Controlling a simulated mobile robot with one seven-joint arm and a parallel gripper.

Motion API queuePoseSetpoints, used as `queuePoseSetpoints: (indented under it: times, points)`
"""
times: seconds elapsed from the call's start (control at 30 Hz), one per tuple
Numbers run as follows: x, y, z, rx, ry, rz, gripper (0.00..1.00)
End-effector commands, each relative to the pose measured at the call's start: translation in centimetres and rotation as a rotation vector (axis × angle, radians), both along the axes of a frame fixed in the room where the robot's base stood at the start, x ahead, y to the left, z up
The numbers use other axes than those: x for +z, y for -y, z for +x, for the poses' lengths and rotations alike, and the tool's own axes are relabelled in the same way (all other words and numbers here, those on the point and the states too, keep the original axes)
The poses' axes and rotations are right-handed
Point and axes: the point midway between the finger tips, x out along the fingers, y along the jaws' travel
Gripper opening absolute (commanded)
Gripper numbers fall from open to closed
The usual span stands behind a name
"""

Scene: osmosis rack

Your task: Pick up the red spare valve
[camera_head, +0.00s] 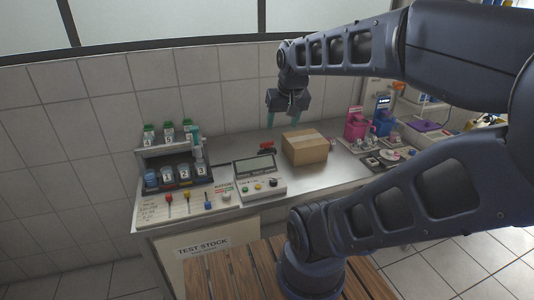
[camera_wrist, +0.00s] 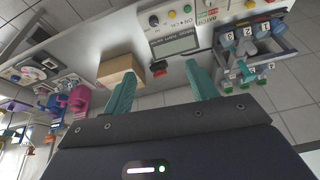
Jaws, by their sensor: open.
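A small red and black part, which looks like the red spare valve (camera_head: 267,147), lies on the bench behind the meter and just left of the cardboard box. In the wrist view the valve (camera_wrist: 159,68) shows between my finger tips, farther off. My gripper (camera_head: 284,120) hangs above the back of the bench, above and slightly right of the valve. Its teal fingers (camera_wrist: 161,78) are apart with nothing between them. The valve's finer shape is too small to tell.
The cardboard box (camera_head: 304,148) stands close right of the valve. A grey meter with buttons (camera_head: 260,178) stands in front. A rack of bottles (camera_head: 178,172) and several coloured pegs (camera_head: 187,199) are at the left. Pink (camera_head: 357,124) and blue (camera_head: 378,112) devices stand at the right.

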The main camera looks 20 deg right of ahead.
Motion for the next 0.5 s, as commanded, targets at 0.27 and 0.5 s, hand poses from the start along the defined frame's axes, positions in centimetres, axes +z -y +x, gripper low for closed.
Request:
queuePoseSetpoints:
  times: [0.27, 0.5]
  points:
    - [-0.2, 0.7, 6.2, -0.211, -0.071, 0.085, 0.58]
    - [-1.4, 1.5, 11.6, -0.405, -0.128, 0.145, 0.58]
